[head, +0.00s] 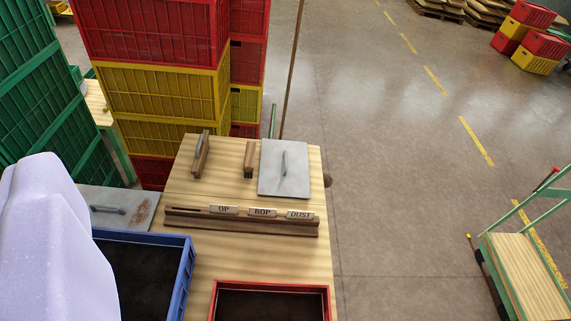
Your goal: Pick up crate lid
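Two flat grey metal plates with bar handles look like crate lids; I cannot tell which one the task means. One lid (270,185) lies on the right back part of the wooden table, handle up. The other lid (142,201) lies at the left, behind the blue crate, and is partly hidden by a pale lavender body that seems to be part of my arm. My gripper's fingers do not show, so I cannot see whether they hold anything.
The table (245,258) carries a blue crate (186,277) with a dark inside, a red-rimmed tray (270,286), a label rack (240,224) and two wooden-handled tools. Stacked red, yellow and green crates (160,95) stand behind. Open floor and a green cart (520,262) lie right.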

